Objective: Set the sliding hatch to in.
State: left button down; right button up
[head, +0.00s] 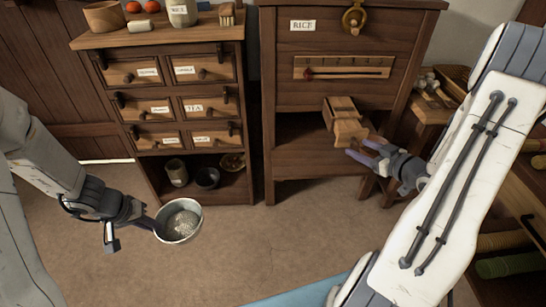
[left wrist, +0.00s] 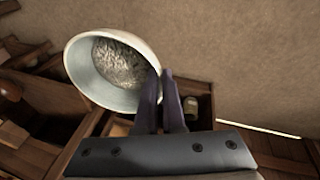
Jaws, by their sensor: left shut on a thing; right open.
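The sliding hatch (head: 341,106) is a small wooden box-like piece standing out from the front of the tall wooden cabinet labelled RICE (head: 425,4). It has a lighter wooden block (head: 349,131) at its front end. My right gripper (head: 362,151) is open just below and right of this block; I cannot tell whether it touches. My left gripper (head: 150,224) is shut on the rim of a metal bowl (head: 191,206) holding pale grain. The bowl is held clear of the cabinets, and it also shows in the left wrist view (left wrist: 74,68).
A drawer cabinet (head: 245,150) with labelled drawers and a low shelf of cups stands left of the rice cabinet. Above the hatch are a slot with a red marker (head: 308,74) and a brass fitting (head: 354,18). Shelves stand at right. The floor (head: 240,245) is clear.

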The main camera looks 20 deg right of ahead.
aim_at(358, 148)
jog(key=s+d+f+m+t+b, duration=0.2)
jog(key=s+d+f+t+b, duration=0.2)
jog(key=s, duration=0.4)
jog(key=w, duration=0.3)
jog(key=w+a+b, duration=0.1)
jog(key=w, duration=0.3)
jog(key=w+b, duration=0.1)
jog(key=w, duration=0.3)
jog(key=shift+w+a+r, duration=0.1)
jog(key=shift+w+a, duration=0.05)
jog(key=shift+a, duration=0.2)
grip_shut()
dwell(0.5)
